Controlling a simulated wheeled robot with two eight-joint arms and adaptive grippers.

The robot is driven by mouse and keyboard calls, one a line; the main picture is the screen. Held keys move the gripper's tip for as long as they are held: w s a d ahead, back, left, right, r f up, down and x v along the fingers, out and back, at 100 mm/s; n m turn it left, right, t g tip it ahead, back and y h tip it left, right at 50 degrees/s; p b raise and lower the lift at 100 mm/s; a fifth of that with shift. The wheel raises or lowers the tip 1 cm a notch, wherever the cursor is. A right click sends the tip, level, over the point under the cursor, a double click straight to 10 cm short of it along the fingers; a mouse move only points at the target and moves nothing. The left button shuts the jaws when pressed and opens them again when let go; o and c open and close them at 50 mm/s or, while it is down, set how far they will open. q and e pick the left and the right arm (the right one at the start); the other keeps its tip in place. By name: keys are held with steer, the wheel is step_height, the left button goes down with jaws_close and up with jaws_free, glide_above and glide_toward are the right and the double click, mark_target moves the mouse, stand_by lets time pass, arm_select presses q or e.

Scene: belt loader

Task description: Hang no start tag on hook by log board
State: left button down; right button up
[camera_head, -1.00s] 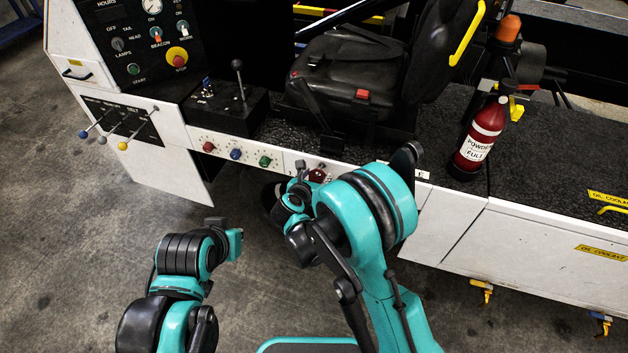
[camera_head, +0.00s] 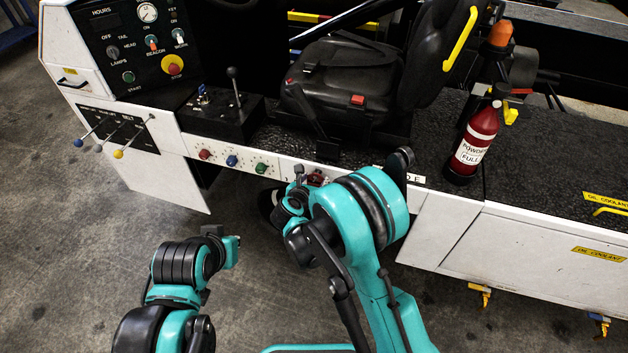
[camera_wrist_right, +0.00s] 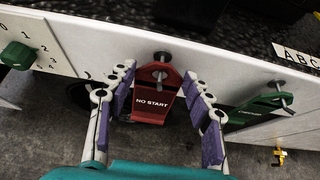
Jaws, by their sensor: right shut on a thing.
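The red tag lettered NO START (camera_wrist_right: 152,100) is in the right wrist view, between the fingers of my right gripper (camera_wrist_right: 160,100). Its top is at a metal peg (camera_wrist_right: 161,57) on the white panel; I cannot tell whether the peg passes through its hole. My right gripper is shut on the tag. In the head view the right gripper (camera_head: 296,196) is at the white side panel, and a bit of red (camera_head: 317,179) shows beside it. My left gripper (camera_head: 230,250) is low at the left, away from the panel; its fingers are not clear. I cannot make out a log board.
A green tag (camera_wrist_right: 258,108) hangs on another peg, right of the red one. A green knob (camera_wrist_right: 18,55) is at left, an ABC label (camera_wrist_right: 298,56) at right. The seat (camera_head: 345,85), levers (camera_head: 118,135) and fire extinguisher (camera_head: 475,145) stand around. The floor at left is clear.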

steer(key=o, duration=1.2)
steer(key=v, duration=1.2)
steer(key=shift+r, duration=0.1)
